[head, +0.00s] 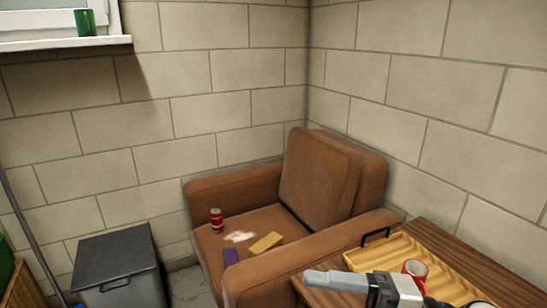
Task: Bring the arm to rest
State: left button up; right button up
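My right gripper (322,280) shows at the lower right in the head view, with its grey fingers pointing left over the near edge of the wooden table (432,230). The fingers overlap from this angle, so I cannot tell whether they are apart. I see no object at the fingertips. Most of the arm behind it is out of frame. My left gripper is not in view.
A wooden tray (440,262) with a dark handle and a red mug (415,268) are close beside the gripper. A brown armchair (318,180) holds a red can (216,220), a tan block (265,243) and a purple block (231,257). A dark bin (115,260) stands left.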

jog(key=w+d+f+m+t+h+p, duration=0.1)
jog(key=w+d+f+m+t+h, duration=0.25)
jog(key=m+t+h, duration=0.6)
jog(key=w+d+f+m+t+h+p, duration=0.1)
jog(key=w+d+f+m+t+h, duration=0.25)
jog(key=m, duration=1.05)
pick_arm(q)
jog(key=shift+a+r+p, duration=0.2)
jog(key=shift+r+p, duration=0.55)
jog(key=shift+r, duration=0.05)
pick_arm(e)
jog(key=s+f+m+g+h, duration=0.2)
jog(key=s+f+m+g, duration=0.3)
jog(key=s+f, duration=0.6)
notch_tip(320, 180, down, 3)
jog(key=shift+d+f+m+g, duration=0.1)
jog(key=shift+d+m+g, duration=0.2)
jog(key=shift+m, duration=0.15)
